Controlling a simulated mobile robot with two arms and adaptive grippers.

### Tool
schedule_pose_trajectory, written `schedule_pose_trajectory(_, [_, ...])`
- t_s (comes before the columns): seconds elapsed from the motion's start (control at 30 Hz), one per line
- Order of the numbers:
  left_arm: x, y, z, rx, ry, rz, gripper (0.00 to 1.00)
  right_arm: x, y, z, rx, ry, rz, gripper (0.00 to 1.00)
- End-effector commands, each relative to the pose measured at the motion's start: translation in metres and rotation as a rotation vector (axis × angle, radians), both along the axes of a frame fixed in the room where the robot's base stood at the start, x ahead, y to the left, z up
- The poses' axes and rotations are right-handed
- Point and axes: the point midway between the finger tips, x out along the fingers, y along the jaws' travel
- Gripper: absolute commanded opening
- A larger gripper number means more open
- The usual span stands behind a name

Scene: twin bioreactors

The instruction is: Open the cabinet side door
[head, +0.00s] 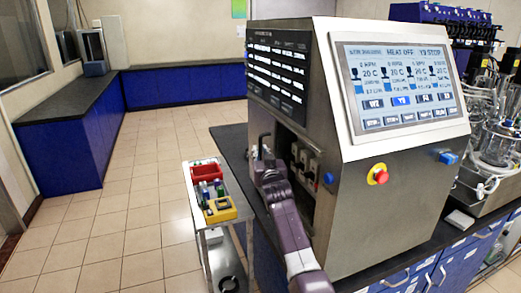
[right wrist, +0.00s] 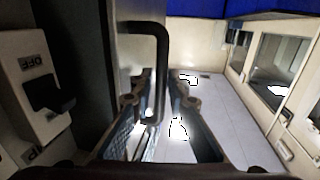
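The grey metal cabinet (head: 395,215) stands on the dark bench. Its left side has a black text panel on top and, below it, a recess with white switches (head: 308,160). My right gripper (head: 262,150) is at this side, next to the recess. In the right wrist view a black bar handle (right wrist: 161,60) runs down between the two fingers of my right gripper (right wrist: 160,90). The fingers stand apart on either side of it; a firm grip does not show. A pale panel (right wrist: 138,60) lies behind the handle. How far the door stands open is unclear. My left gripper is out of view.
A small cart (head: 212,222) with a red bin (head: 206,170) and a yellow item (head: 219,210) stands close left of the bench. A white switch box (right wrist: 35,85) is near the gripper. Glass vessels (head: 497,145) stand right. The tiled floor (head: 140,190) at left is clear.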

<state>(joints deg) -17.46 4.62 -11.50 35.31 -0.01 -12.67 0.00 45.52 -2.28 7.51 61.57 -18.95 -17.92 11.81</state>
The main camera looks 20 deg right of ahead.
Motion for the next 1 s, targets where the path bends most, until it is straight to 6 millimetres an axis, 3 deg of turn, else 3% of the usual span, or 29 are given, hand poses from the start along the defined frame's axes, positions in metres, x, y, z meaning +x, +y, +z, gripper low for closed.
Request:
schedule_pose_trajectory(0.2, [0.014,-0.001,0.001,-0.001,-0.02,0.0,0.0,0.0,0.0,0.006,-0.001,-0.011,0.0,0.17])
schedule_pose_trajectory(0.47, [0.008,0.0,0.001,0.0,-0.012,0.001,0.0,-0.01,0.001,0.007,-0.002,-0.014,-0.001,0.17])
schedule_pose_trajectory(1.0, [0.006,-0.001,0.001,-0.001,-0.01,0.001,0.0,-0.085,0.014,0.005,-0.001,-0.01,0.001,0.17])
